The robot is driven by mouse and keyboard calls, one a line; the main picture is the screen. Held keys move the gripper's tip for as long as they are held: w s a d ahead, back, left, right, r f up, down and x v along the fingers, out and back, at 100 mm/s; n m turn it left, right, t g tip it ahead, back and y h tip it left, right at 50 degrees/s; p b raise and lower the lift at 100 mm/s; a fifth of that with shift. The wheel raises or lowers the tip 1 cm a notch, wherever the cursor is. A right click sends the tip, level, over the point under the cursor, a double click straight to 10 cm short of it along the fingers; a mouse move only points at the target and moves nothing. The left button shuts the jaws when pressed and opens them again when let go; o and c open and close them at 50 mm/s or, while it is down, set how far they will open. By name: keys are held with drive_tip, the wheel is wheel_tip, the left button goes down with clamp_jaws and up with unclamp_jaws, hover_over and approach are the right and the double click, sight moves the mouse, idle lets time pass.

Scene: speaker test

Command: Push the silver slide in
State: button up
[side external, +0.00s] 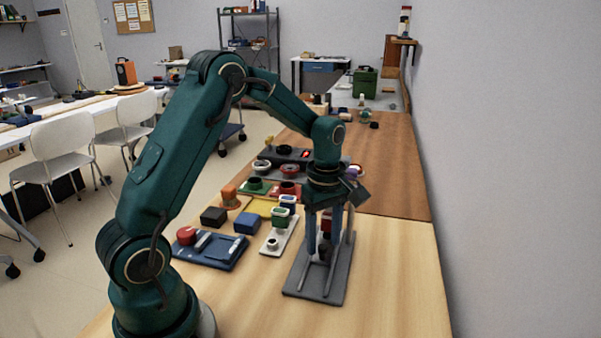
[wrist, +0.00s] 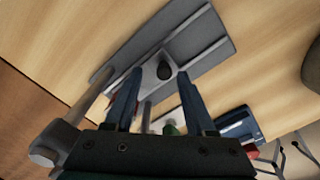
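A grey fixture plate (side external: 317,286) with two raised rails lies on the light wooden table. It also shows in the wrist view (wrist: 212,48). Between its rails is a light silver slide plate (wrist: 150,82) with a round dark knob (wrist: 164,71). My gripper (side external: 324,250) points down over the fixture. Its two blue fingers are apart, one on each side of the knob in the wrist view (wrist: 160,76). I cannot tell whether either finger touches the knob or slide. In the side view the fingers and rails partly hide the slide.
A blue tray (side external: 225,256) with a red round part (side external: 186,235) lies to the left. A white plate (side external: 271,245), blue block (side external: 247,222) and black block (side external: 213,216) stand nearby. Several coloured pieces crowd behind. The table to the right of the fixture is clear, up to the wall.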

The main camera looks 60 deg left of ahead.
drive_tip(key=shift+d, duration=0.1)
drive_tip(key=shift+r, duration=2.55)
drive_tip(key=shift+r, duration=0.1)
drive_tip(key=s+d+r+m+t, duration=0.3)
drive_tip(key=s+d+r+m, duration=0.25)
drive_tip(key=r, duration=0.35)
drive_tip(key=s+d+f+m+t, duration=0.2)
drive_tip(key=s+d+m, duration=0.1)
drive_tip(key=s+m, duration=0.6)
drive_tip(key=m, duration=0.3)
drive_tip(key=shift+s+d+f, duration=0.2)
drive_tip(key=shift+s+d, duration=0.05)
drive_tip(key=shift+d, duration=0.1)
